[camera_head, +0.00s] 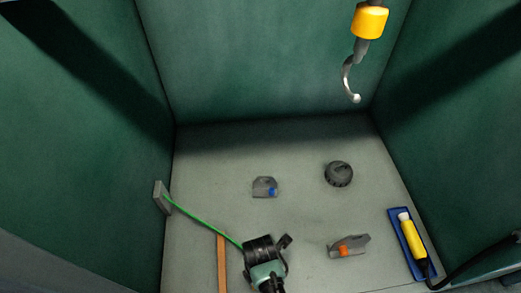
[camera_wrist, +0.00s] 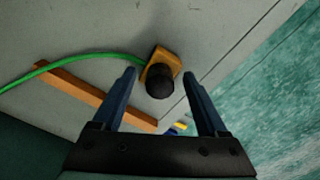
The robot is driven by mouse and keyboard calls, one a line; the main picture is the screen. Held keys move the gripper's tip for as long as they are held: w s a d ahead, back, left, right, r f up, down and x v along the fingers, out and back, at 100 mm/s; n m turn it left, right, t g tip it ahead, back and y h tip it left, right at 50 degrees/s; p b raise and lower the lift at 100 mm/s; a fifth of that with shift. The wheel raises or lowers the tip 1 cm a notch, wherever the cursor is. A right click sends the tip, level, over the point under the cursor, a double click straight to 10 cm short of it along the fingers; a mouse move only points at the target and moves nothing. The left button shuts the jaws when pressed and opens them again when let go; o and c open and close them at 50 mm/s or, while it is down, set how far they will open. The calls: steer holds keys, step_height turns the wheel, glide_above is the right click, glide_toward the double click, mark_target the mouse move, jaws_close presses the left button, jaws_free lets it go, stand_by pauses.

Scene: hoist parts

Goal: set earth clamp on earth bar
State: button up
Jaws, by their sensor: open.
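The earth clamp (camera_wrist: 163,62) is an orange-yellow block with a black round knob, on the end of a green cable (camera_wrist: 72,63). It lies on the grey floor in the wrist view. My gripper (camera_wrist: 162,72) is open, with one dark blue finger on each side of the clamp in the picture. I cannot tell how far the clamp is below the fingertips. The earth bar (camera_wrist: 95,95) is a flat orange-brown strip to the left of the clamp. The bar also shows in the head view (camera_head: 222,262), where my arm's end hides the clamp.
The cable starts at a grey wall box (camera_head: 161,198). Grey parts with a blue piece (camera_head: 265,187) and an orange piece (camera_head: 349,246) and a round dark part (camera_head: 338,174) lie on the floor. A hook (camera_head: 352,80) hangs above. A yellow pendant (camera_head: 410,236) lies in a blue tray (camera_head: 395,222).

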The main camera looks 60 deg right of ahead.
steer(key=shift+c, duration=0.2)
jaws_close()
step_height(320, 180, up, 5)
steer(key=p, duration=0.5)
steer(key=shift+r, duration=0.1)
